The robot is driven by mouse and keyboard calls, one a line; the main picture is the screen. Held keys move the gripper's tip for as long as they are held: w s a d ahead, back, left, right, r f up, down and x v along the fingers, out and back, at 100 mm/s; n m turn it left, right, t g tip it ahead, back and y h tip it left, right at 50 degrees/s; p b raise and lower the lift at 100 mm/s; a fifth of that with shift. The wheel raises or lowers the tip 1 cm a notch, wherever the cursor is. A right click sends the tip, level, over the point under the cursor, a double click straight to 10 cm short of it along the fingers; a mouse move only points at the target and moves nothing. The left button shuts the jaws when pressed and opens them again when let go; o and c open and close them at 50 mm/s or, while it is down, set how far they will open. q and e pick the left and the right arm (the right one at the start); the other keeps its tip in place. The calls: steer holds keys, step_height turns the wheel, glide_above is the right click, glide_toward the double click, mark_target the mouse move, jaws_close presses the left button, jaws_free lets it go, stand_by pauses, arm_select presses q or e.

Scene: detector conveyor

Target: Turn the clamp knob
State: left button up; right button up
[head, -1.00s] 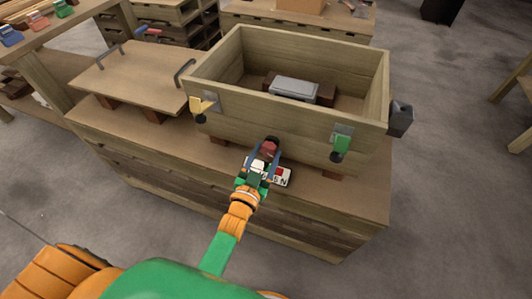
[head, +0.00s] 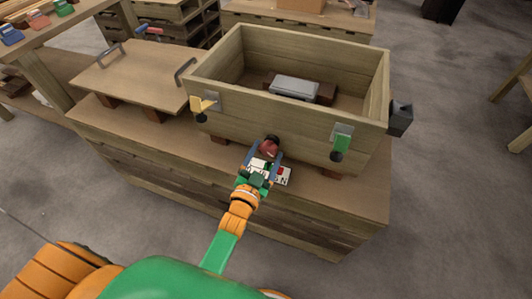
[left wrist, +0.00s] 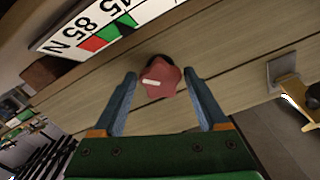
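The clamp knob (head: 270,147) is a dark red, lobed knob on the front wall of the wooden crate; in the left wrist view it (left wrist: 160,80) shows a white bar mark on its face. My left gripper (head: 266,155) is at the knob. In the left wrist view my gripper (left wrist: 160,76) is open, with one blue finger on each side of the knob and a gap on both sides. A white gauge plate (left wrist: 98,28) with black numbers, a red field and a green field is by the knob. My right gripper is not in view.
The open wooden crate (head: 300,48) stands on a bench and holds a grey block (head: 295,88). A yellow latch (head: 202,104) and a green latch (head: 341,144) are on its front. A handled lid (head: 130,75) lies to the left.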

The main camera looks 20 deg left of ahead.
arm_select(q)
steer(key=shift+o, duration=0.5)
steer(key=shift+s, duration=0.1)
steer(key=s+p, duration=0.1)
steer(key=s, duration=0.6)
steer(key=shift+w+a, duration=0.1)
steer(key=shift+a, duration=0.05)
stand_by(0.4)
